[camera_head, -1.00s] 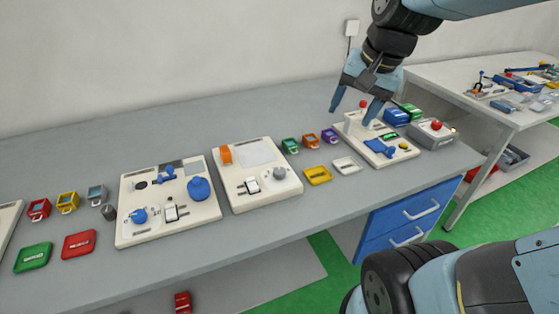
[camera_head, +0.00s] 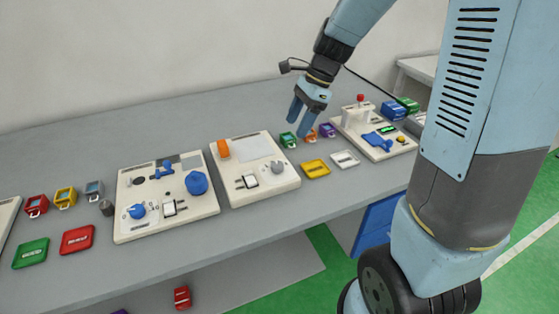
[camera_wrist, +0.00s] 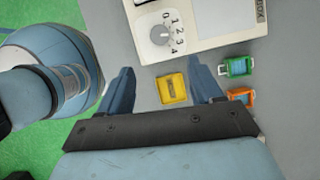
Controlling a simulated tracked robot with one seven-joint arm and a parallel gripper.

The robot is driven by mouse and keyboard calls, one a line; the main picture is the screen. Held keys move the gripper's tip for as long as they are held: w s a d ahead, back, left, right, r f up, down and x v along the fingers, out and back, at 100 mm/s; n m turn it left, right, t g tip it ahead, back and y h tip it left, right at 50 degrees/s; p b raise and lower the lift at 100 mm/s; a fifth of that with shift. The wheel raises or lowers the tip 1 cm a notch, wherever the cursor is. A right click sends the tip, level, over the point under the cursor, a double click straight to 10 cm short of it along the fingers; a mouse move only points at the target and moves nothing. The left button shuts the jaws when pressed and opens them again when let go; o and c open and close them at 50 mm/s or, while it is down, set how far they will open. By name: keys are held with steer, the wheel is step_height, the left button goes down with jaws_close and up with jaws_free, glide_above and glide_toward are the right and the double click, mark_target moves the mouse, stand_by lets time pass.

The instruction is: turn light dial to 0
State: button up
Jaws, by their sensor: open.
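A round grey dial (camera_head: 278,167) sits at the right of a white panel (camera_head: 238,200) in the head view. In the wrist view, the dial (camera_wrist: 160,33) has the numbers 0 to 4 printed beside it. Its exact setting is too small to tell. My gripper (camera_head: 299,126) is open and empty, pointing down above the back of the table, behind and right of the dial. In the wrist view, my gripper (camera_wrist: 161,72) has its fingers either side of a yellow lid (camera_wrist: 171,89), below the dial in the picture.
The panel also carries an orange part (camera_head: 223,149) and a white switch (camera_head: 250,181). Green (camera_head: 288,140), orange (camera_head: 310,137) and purple (camera_head: 327,131) small boxes stand beside it. Another panel (camera_head: 150,231) with blue controls is to the left. A panel with a red knob (camera_head: 360,98) is right.

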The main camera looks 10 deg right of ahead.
mark_target(278, 164)
steer(key=x, duration=1.3)
steer(key=shift+d+f, duration=0.1)
steer(key=shift+f, duration=0.05)
